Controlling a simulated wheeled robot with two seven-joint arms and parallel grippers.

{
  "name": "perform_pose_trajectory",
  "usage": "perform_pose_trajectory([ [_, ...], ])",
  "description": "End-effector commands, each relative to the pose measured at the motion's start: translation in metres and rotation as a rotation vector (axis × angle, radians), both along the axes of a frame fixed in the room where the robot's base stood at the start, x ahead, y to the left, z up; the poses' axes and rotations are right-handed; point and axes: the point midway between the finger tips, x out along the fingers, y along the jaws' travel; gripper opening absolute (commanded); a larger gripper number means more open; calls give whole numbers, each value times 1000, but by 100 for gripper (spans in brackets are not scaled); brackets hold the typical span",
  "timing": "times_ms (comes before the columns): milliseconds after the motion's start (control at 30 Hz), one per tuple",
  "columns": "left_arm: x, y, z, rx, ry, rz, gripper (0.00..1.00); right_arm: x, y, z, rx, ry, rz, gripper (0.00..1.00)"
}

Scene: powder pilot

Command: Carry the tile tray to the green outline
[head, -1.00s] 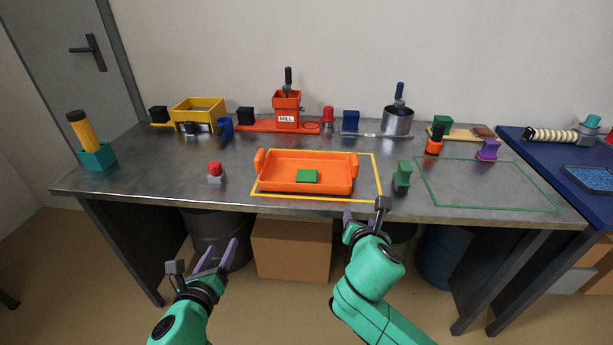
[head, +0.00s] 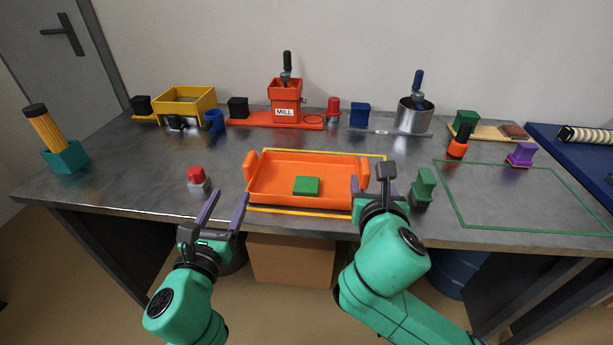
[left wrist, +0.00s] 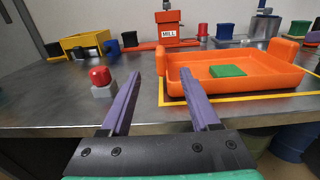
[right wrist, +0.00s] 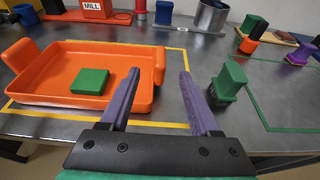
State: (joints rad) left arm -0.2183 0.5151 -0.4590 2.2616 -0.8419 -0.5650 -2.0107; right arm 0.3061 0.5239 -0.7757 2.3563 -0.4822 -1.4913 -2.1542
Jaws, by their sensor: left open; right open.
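The orange tile tray (head: 275,192) lies flat inside the yellow outline (head: 375,154) on the grey table, with a raised handle at each end. A green tile (head: 306,185) lies in it; both also show in the right wrist view (right wrist: 90,80). The green outline (head: 448,198) is at the right of the table and is empty inside its front part. My left gripper (head: 226,208) is open and empty at the table's front edge, left of the tray. My right gripper (head: 372,188) is open by the tray's right end; in the right wrist view its fingers (right wrist: 158,95) look empty.
A green-handled stamp (head: 423,187) stands between the tray and the green outline. A red-topped button (head: 197,179) stands left of the tray. A purple stamp (head: 521,154) stands by the green outline's back edge. A mill (head: 285,105) and several containers line the back.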

Motion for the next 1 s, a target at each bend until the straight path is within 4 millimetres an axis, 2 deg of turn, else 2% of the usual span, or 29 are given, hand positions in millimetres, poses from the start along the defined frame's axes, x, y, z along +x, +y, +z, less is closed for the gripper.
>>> perform_pose_trajectory([
  [600, 116, -18, 1, -3, -1, 1, 62, 110, -19, -34, 3, 0, -4, 63],
  [800, 133, -21, 1, -2, -1, 0, 62, 127, -22, -39, 3, 0, -2, 63],
  [1000, 134, -22, 0, -1, 0, 0, 62, 128, -22, -40, 3, 0, -1, 63],
])
